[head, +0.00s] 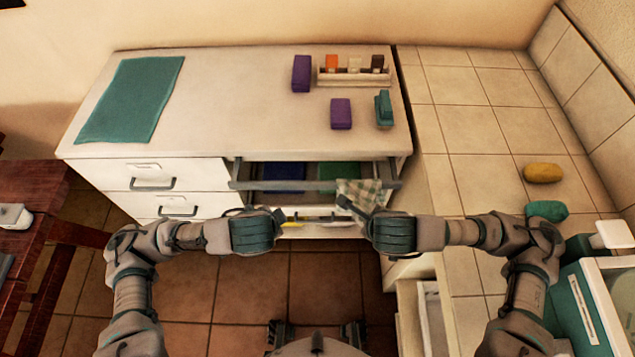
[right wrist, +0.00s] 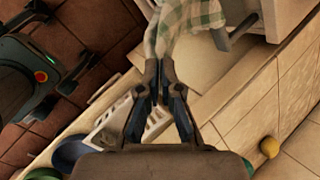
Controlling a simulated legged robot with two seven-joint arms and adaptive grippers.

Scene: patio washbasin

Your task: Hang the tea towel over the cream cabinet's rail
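The tea towel (head: 362,191), checked green and cream, hangs at the right end of the grey rail (head: 300,186) on the front of the cream cabinet (head: 230,110). Its upper part overlaps the rail; I cannot tell whether cloth passes behind it. My right gripper (head: 372,213) is just below the rail. In the right wrist view, its fingertips (right wrist: 162,72) are closed on the lower end of the towel (right wrist: 185,20). My left gripper (head: 279,214) is below the rail, left of the towel and apart from it; its fingers are too small to read.
Behind the rail is an opening with a blue item (head: 283,172) and a green item (head: 338,175). Purple blocks (head: 341,113), a teal object (head: 384,108), a small rack (head: 353,77) and a teal mat (head: 132,98) are on top. The tiled counter (head: 480,130) is at right.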

